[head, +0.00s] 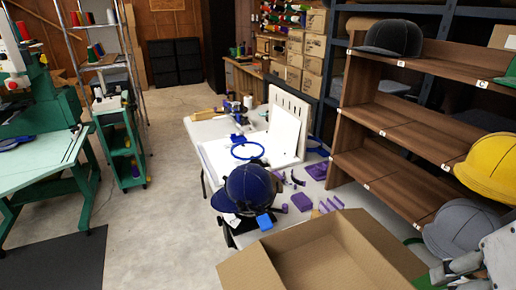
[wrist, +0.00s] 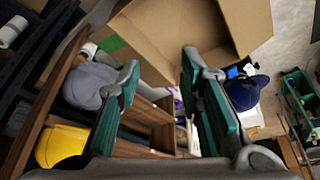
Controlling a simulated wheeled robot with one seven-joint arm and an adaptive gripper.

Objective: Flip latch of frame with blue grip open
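A navy cap (head: 250,186) sits at the table's near end, apparently on a dark stand, with a blue block (head: 265,221) beside its lower right. The cap (wrist: 243,92) also shows at right in the wrist view, with a small blue patch (wrist: 232,72) beside it. I cannot tell which blue part is the frame's grip, and no latch can be made out. My gripper (wrist: 160,62) is open and empty, its two green-grey fingers wide apart, away from the cap. In the head view only part of my arm shows, bottom right.
An open cardboard box (head: 335,255) stands in front of the table. Purple pieces (head: 301,201) lie right of the cap. A wooden shelf (head: 410,125) with caps, including a yellow one (head: 490,165), stands at right. Free floor (head: 165,200) lies left of the table.

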